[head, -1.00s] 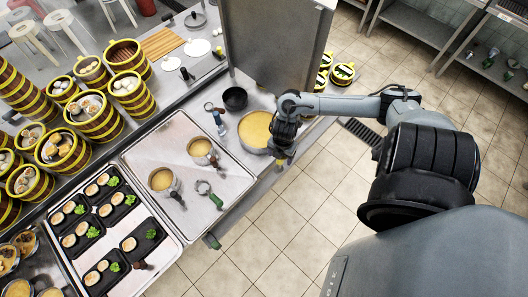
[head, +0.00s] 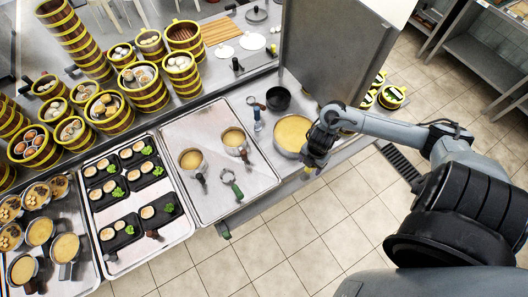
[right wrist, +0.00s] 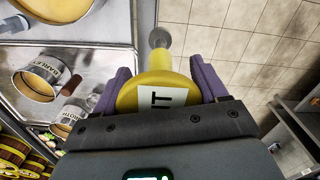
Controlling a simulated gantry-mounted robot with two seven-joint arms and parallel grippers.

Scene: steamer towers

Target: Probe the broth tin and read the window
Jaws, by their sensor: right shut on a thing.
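My right gripper (head: 314,162) is at the front edge of the counter, beside a large tin of yellow contents (head: 293,132). In the right wrist view its purple fingers (right wrist: 163,88) are shut on a yellow tool (right wrist: 150,86) with a partly hidden label; a thin part with a round grey end sticks out. The broth tin (right wrist: 72,116), marked "ROTH", is partly hidden at lower left in that view. It appears to be the left small tin (head: 191,160) in the head view. A tin marked "BARLEY" (right wrist: 48,72) stands beside it. My left gripper is not in view.
The small tins stand on a metal tray (head: 215,205) with a green-handled tool (head: 232,184). A black bowl (head: 278,98) and a tall metal panel (head: 335,55) stand behind. Steamers (head: 107,108) and black food trays (head: 120,230) fill the left.

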